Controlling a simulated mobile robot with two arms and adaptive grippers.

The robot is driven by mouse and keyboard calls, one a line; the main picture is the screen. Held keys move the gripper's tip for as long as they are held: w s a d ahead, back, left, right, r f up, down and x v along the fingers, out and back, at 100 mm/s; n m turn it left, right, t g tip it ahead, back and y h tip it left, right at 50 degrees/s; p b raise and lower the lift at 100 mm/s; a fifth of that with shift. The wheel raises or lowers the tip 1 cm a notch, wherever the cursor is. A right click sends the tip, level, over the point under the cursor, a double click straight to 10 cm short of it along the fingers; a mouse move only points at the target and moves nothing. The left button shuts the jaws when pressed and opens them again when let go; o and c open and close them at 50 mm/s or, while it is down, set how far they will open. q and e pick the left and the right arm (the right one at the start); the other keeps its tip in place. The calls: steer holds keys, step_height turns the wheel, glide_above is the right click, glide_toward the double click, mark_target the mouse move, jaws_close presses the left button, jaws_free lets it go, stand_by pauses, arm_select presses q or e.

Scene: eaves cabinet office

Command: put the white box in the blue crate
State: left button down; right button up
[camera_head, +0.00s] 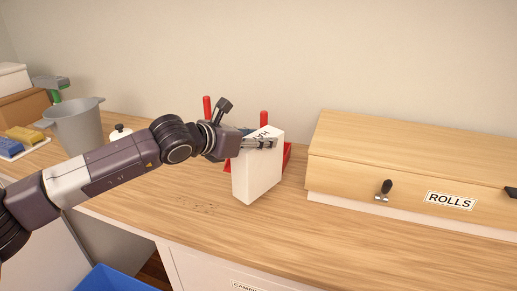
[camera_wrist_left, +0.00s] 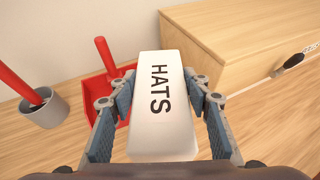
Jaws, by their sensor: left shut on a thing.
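The white box (camera_head: 258,176) with "HATS" on its top is in the middle of the head view, at the counter. My left gripper (camera_head: 262,143) is shut on it near its top. In the left wrist view the white box (camera_wrist_left: 163,105) sits between the two fingers of the left gripper (camera_wrist_left: 160,98). I cannot tell whether its base touches the counter. The blue crate (camera_head: 115,279) shows only in part at the bottom left of the head view, below the counter's front edge. My right gripper is not in view.
A red tray (camera_wrist_left: 97,92) is right behind the box. A grey cup (camera_wrist_left: 45,108) with a red-handled thing stands left of it. A wooden cabinet marked "ROLLS" (camera_head: 400,165) stands to the right. A grey bucket (camera_head: 76,127) is at the left. The front counter (camera_head: 200,210) is clear.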

mark_target(258, 164)
arm_select(q)
step_height(258, 164, down, 4)
steer(key=shift+r, duration=0.15)
steer(key=c, duration=1)
jaws_free()
steer(key=shift+c, duration=0.2)
